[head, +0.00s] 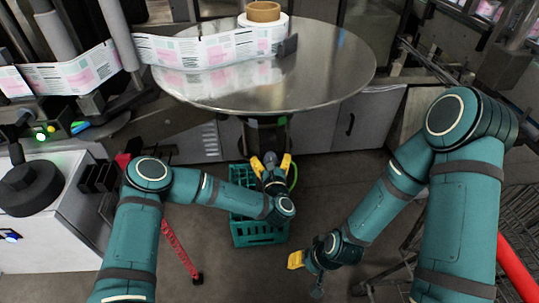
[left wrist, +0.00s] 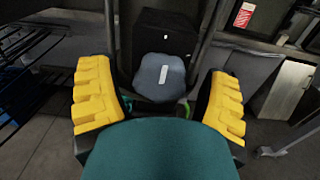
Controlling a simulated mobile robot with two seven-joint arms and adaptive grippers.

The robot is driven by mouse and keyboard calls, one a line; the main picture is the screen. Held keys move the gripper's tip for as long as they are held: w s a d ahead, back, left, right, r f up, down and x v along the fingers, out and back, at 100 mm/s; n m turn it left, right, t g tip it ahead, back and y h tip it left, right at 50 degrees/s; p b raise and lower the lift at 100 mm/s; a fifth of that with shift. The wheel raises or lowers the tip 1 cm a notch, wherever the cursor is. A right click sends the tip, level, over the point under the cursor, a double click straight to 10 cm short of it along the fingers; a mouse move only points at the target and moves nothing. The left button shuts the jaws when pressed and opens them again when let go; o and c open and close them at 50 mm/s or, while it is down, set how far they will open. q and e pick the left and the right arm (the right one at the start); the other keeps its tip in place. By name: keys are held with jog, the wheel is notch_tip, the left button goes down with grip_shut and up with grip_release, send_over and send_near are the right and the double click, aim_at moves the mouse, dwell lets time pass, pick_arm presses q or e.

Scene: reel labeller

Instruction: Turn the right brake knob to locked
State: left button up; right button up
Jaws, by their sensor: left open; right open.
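A blue-grey rounded knob (left wrist: 153,84) with a white mark sits in front of a black box (left wrist: 165,35) in the left wrist view. The mark stands nearly upright, tilted slightly right at its top. I cannot tell from this which setting it is at. In the head view the knob is not clearly visible. My left gripper (head: 271,161) is open under the round table's front edge, its yellow fingers on either side of the knob's line of sight, apart from it. My right gripper (head: 307,266) is open and empty, low over the floor at the right.
A round metal table (head: 330,75) overhangs the left gripper and carries a label reel (head: 265,32) with its strip running left. A green crate (head: 259,234) stands on the floor below the left arm. A wire rack (head: 480,200) stands at the right.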

pick_arm(q)
jog(key=c, duration=1.2)
